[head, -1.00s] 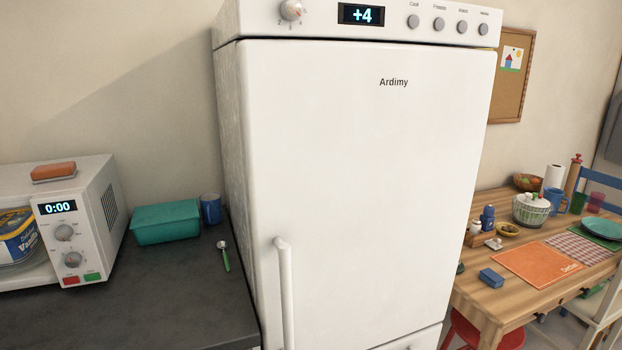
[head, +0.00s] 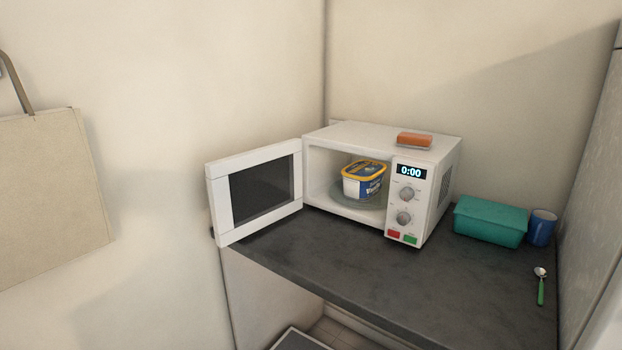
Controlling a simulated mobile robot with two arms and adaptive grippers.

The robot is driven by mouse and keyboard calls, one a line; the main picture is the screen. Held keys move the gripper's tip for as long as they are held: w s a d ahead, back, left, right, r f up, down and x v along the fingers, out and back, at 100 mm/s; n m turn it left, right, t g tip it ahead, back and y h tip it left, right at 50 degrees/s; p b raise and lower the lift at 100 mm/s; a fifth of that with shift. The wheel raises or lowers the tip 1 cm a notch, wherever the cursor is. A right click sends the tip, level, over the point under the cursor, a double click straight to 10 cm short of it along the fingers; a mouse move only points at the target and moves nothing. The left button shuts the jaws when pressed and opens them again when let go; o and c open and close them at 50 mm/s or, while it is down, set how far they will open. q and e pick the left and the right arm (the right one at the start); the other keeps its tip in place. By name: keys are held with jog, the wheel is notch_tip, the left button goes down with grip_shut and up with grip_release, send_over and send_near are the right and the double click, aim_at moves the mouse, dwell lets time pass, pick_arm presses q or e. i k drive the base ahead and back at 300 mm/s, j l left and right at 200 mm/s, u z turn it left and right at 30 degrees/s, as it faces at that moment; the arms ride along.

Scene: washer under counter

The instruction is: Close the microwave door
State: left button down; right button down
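The white microwave (head: 431,219) stands on the dark counter in the corner. Its door (head: 213,205), white with a dark window, is hinged on the left and stands wide open, swung out to the left past the counter's front edge. Inside, a vanilla tub (head: 363,188) with a yellow lid sits on the glass turntable (head: 345,198). The display reads 0:00. Neither of my grippers shows in the head view.
An orange-brown block (head: 414,140) lies on top of the microwave. To its right on the counter (head: 400,284) are a teal box (head: 490,222), a blue mug (head: 541,228) and a green-handled spoon (head: 540,288). A bag (head: 50,190) hangs on the left wall. The counter's front is clear.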

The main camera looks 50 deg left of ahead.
aim_at(250, 192)
jog(key=u, duration=1.15)
